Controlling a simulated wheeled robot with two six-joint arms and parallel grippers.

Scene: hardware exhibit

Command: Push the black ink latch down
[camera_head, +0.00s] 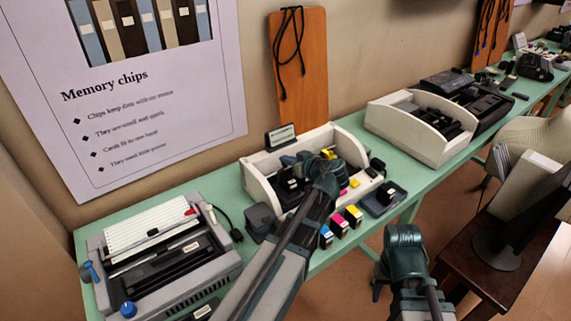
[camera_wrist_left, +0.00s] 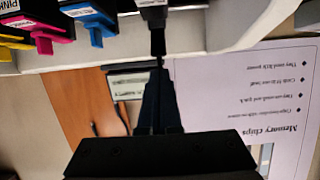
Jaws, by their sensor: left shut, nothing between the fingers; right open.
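The white printer (camera_head: 258,184) stands open on the green table, with ink cartridges inside. My left gripper (camera_wrist_left: 160,70) is shut and empty. In the left wrist view, which is upside down, its fingertips meet or nearly meet the narrow black latch (camera_wrist_left: 157,42) below a dark labelled cartridge (camera_wrist_left: 152,3); I cannot tell whether they touch. The blue latch (camera_wrist_left: 96,37) and pink latch (camera_wrist_left: 44,44) are beside it. In the head view my left arm hides part of the printer's inside. My right gripper (camera_head: 403,238) is low, in front of the table; its fingers are hard to see.
Blue (camera_head: 326,236), magenta (camera_head: 338,224) and yellow (camera_head: 353,215) cartridges stand on the table before the printer. A grey machine (camera_head: 165,260) stands at left, another open white one (camera_head: 405,135) at right. An orange board (camera_head: 300,70) leans on the wall behind.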

